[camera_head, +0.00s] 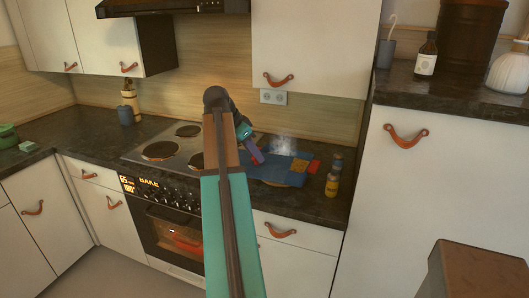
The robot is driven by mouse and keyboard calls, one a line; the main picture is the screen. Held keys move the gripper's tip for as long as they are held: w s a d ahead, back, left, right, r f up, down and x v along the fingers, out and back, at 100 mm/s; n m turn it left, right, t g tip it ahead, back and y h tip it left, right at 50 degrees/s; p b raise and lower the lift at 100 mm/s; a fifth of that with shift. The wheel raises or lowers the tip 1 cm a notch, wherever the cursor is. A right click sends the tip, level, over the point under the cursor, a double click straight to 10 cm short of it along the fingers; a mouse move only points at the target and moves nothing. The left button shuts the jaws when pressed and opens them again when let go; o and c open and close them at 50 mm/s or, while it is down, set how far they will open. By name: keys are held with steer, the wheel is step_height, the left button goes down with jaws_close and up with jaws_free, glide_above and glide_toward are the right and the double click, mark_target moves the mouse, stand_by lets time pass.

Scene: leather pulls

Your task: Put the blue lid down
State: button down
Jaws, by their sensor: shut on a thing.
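The blue lid (278,172) is a flat blue shape over the dark counter, right of the hob. My gripper (257,158) comes down at its left edge, with the fingers small and partly merged with the lid. It is shut on the lid's edge. A tan edge (270,184) of something shows under the lid's front. I cannot tell whether the lid touches what is below it.
Orange-red pieces (313,167) lie at the lid's right side. Small jars (332,184) stand right of it near the counter's front edge. The hob (163,150) is at the left, with a pale steam-like haze behind the lid.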

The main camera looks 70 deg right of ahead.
steer(key=w+a+f+n+t, duration=0.25)
steer(key=w+a+n, duration=0.45)
steer(key=w+a, duration=0.65)
steer(key=w+a+f+n+t, duration=0.2)
steer(key=w+a+n+t, duration=0.3)
steer(key=w+a, duration=0.85)
steer(key=w+a+f+n+y, duration=0.1)
steer(key=w+a+n, duration=0.2)
steer(key=a, duration=0.8)
steer(key=w+a+f+n+t+y, duration=0.1)
steer(key=a+n, duration=0.4)
steer(key=a, duration=0.7)
steer(key=w+a+f+n+t+y, duration=0.1)
steer(key=w+a+n+y, duration=0.2)
steer(key=a, duration=0.8)
steer(key=shift+w+a+n, duration=0.25)
steer(key=shift+w+n, duration=0.65)
steer(key=shift+w, duration=0.2)
steer(key=shift+s, duration=0.1)
